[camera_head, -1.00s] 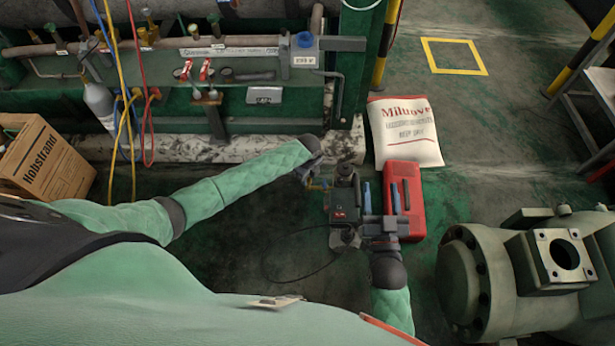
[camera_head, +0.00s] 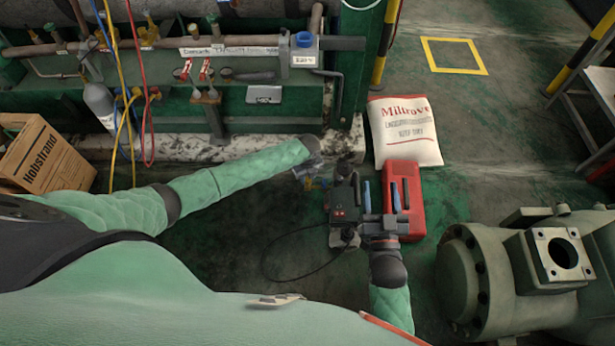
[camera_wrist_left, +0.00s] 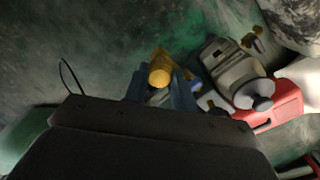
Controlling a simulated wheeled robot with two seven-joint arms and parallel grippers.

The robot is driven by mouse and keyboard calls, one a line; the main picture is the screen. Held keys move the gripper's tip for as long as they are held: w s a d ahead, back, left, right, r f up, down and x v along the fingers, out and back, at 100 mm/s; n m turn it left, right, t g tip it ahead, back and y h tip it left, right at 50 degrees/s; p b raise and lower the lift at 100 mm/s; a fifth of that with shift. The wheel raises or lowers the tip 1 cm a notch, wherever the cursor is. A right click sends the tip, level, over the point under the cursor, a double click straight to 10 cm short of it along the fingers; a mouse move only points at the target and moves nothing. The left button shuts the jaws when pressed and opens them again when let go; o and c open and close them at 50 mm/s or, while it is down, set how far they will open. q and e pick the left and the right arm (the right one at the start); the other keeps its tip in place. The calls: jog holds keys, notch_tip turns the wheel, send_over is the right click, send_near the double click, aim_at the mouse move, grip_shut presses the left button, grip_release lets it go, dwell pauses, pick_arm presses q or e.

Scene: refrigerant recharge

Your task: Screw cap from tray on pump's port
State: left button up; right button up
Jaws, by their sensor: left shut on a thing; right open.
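The pump (camera_head: 345,207) is a dark grey unit standing on the green floor; in the left wrist view its grey body (camera_wrist_left: 232,72) shows at upper right. My left gripper (camera_head: 313,182) is just left of the pump in the head view. Its blue fingers (camera_wrist_left: 160,88) are shut on a brass-yellow cap (camera_wrist_left: 159,68), held apart from the pump's body. My right gripper (camera_head: 382,197) is open at the pump's right side, its blue fingers spread. I cannot tell whether it touches the pump. I cannot make out the port or the tray clearly.
A red case (camera_head: 408,215) lies right of the pump, with a white sack (camera_head: 404,132) behind it. A large green machine (camera_head: 520,270) stands at lower right. A pipe rack (camera_head: 200,100) runs along the back. A thin black cable (camera_head: 268,262) curves across the floor.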

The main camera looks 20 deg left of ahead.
pick_arm(q)
jog(key=m, duration=0.3)
jog(key=shift+w, duration=0.1)
jog(key=shift+a, duration=0.1)
jog(key=shift+m, duration=0.7)
jog(key=shift+m+b, duration=0.35)
jog(key=shift+m, duration=0.75)
jog(key=shift+c, duration=0.5)
jog(key=shift+m, duration=1)
jog(key=o, duration=0.6)
jog(key=shift+m, duration=0.3)
jog(key=o, duration=0.5)
